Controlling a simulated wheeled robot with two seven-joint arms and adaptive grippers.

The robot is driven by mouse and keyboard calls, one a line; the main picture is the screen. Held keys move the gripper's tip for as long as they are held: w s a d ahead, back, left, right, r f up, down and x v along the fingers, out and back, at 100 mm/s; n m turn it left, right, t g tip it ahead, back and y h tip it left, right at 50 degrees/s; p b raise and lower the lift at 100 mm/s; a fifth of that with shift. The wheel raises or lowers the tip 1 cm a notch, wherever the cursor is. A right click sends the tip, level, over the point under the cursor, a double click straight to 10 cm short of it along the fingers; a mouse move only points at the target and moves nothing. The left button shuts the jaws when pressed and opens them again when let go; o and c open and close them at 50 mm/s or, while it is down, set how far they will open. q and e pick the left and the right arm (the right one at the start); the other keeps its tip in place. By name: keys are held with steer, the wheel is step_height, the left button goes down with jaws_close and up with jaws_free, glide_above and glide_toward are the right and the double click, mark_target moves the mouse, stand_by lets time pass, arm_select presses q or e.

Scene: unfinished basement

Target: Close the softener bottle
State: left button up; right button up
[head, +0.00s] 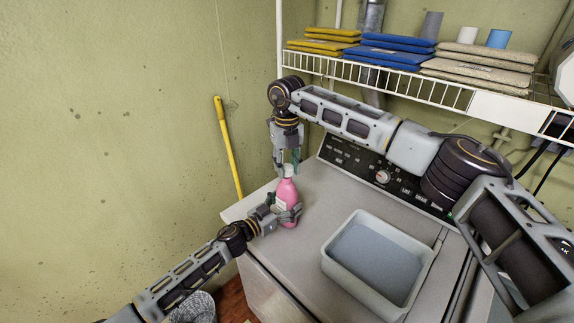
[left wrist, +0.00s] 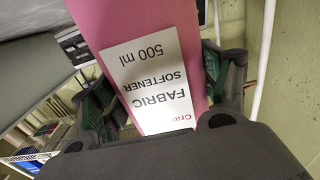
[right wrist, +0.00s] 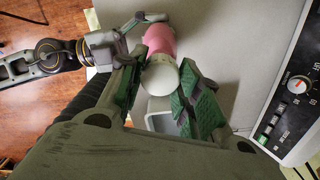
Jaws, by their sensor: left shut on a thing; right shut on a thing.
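The pink softener bottle (head: 288,199) stands upright on the grey top of the machine, near its left back. Its label fills much of the left wrist view (left wrist: 150,85). My left gripper (head: 284,213) is shut around the bottle's body from the left. My right gripper (head: 287,165) points down from above at the bottle's top. In the right wrist view, the white cap (right wrist: 159,77) sits between the fingers of my right gripper (right wrist: 165,90), over the pink bottle. I cannot tell whether the cap is fully seated on the neck.
A grey tub (head: 378,259) stands on the machine top, right of the bottle. The control panel (head: 380,174) rises behind. A wire shelf (head: 420,88) with folded cloths and cups hangs above. A yellow handle (head: 228,147) leans on the wall at left.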

steer(key=shift+f, duration=0.9)
steer(key=shift+f, duration=0.55)
stand_by(1.0)
